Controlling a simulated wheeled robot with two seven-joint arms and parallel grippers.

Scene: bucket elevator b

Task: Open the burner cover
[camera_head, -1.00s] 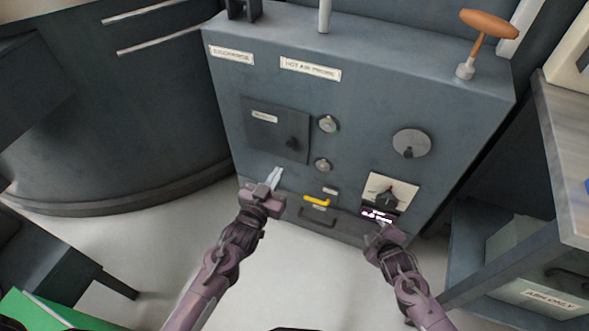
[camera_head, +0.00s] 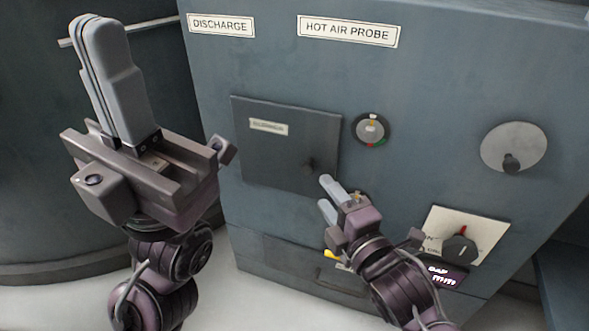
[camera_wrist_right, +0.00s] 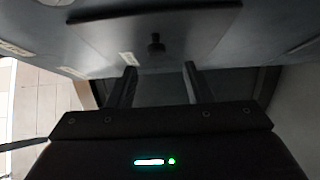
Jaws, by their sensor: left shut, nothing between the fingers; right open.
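The burner cover (camera_head: 275,160) is a dark square plate on the grey cabinet front, with a small label and a black knob (camera_head: 308,166) at its lower right. It lies flat against the cabinet and looks closed. In the right wrist view the cover (camera_wrist_right: 110,28) and its knob (camera_wrist_right: 156,45) show ahead of the fingers. My right gripper (camera_head: 324,195) is open and empty, just below and right of the knob, apart from it in the wrist view (camera_wrist_right: 160,72). My left gripper (camera_head: 98,25) is shut and empty, raised left of the cover.
A round gauge (camera_head: 371,129) sits right of the cover. Further right are a round plate with a knob (camera_head: 514,148) and a dial (camera_head: 460,247) above a lit display (camera_head: 444,277). A yellow handle (camera_head: 330,255) is partly hidden behind my right gripper.

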